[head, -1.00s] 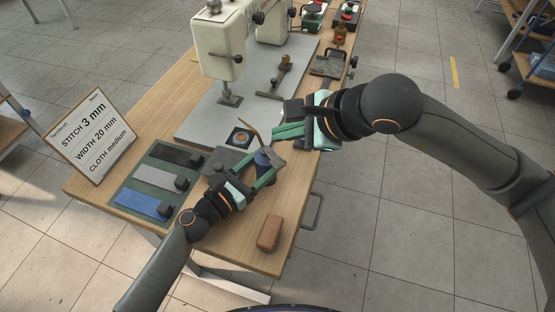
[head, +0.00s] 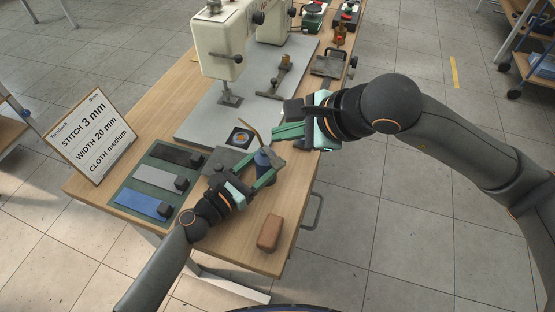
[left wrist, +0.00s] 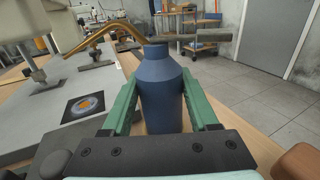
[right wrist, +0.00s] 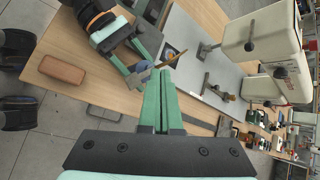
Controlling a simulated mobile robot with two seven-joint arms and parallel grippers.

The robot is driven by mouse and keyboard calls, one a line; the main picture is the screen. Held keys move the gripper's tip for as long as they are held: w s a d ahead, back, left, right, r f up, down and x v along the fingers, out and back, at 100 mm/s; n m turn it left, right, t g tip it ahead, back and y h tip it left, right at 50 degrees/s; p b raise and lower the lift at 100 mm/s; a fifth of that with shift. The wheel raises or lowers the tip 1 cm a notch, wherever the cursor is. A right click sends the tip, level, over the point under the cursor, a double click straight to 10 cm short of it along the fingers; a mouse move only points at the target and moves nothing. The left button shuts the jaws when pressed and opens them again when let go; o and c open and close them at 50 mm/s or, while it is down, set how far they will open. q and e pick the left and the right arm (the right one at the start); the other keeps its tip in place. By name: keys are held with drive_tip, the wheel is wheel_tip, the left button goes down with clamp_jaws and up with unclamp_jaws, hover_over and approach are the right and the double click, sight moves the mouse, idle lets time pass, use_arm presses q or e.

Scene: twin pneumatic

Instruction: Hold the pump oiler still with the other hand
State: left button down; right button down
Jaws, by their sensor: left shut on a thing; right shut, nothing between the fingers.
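The pump oiler (left wrist: 162,85) is a dark blue bottle with a brass spout and a grey lever at its top. It stands upright near the table's right edge, and it also shows in the head view (head: 263,161). My left gripper (head: 264,178) is shut on its body, one green finger on each side. My right gripper (head: 276,133) is shut and empty, with its fingertips close to the oiler's top in the head view. In the right wrist view its closed fingers (right wrist: 161,80) point toward the oiler; I cannot tell whether they touch it.
A brown block (head: 269,233) lies near the table's front right. A green mat (head: 142,188) with cloth strips lies at left, by a sign (head: 90,136). The white sewing machine (head: 217,45) stands behind on a grey plate (head: 190,127).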

sight(279, 162)
drive_tip(key=shift+r, duration=0.1)
idle(0.3)
wheel_tip(279, 162, up, 4)
drive_tip(key=shift+f, duration=0.2)
drive_tip(key=shift+f, duration=4.45)
drive_tip(key=shift+f, duration=0.4)
drive_tip(key=shift+s+f, duration=0.1)
drive_tip(key=shift+f, duration=1.15)
drive_tip(key=shift+r, duration=0.1)
